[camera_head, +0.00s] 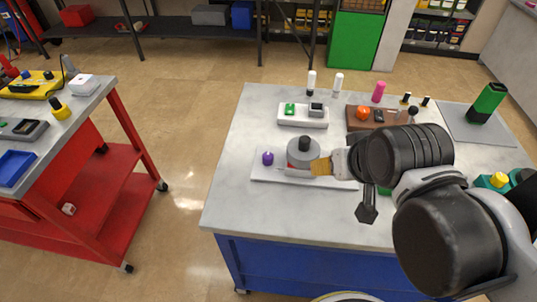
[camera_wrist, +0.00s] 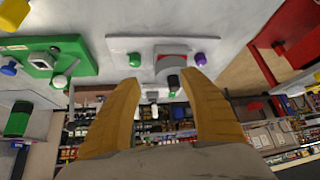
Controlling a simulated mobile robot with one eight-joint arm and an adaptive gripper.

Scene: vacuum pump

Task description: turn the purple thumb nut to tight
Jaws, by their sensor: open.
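The purple thumb nut (camera_head: 267,158) sits near the left end of a white base plate (camera_head: 262,179) on the grey-topped bench. In the wrist view the purple thumb nut (camera_wrist: 200,59) lies just beyond the right fingertip, apart from it. A grey round pump body (camera_head: 298,158) with a dark top (camera_head: 304,142) stands on the plate, right of the nut. My gripper (camera_head: 316,169) is at the pump body's right side, with its yellow fingers pointing left. In the wrist view my gripper (camera_wrist: 160,78) is open, with nothing held and the pump's dark part showing between the fingertips.
A white block with a green part (camera_head: 303,119) stands behind the plate, and a brown tray (camera_head: 365,123) is at the back right. Bottles and a pink cylinder (camera_head: 379,92) stand along the far edge. The bench's front left is clear. A red cart (camera_head: 110,165) stands to the left.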

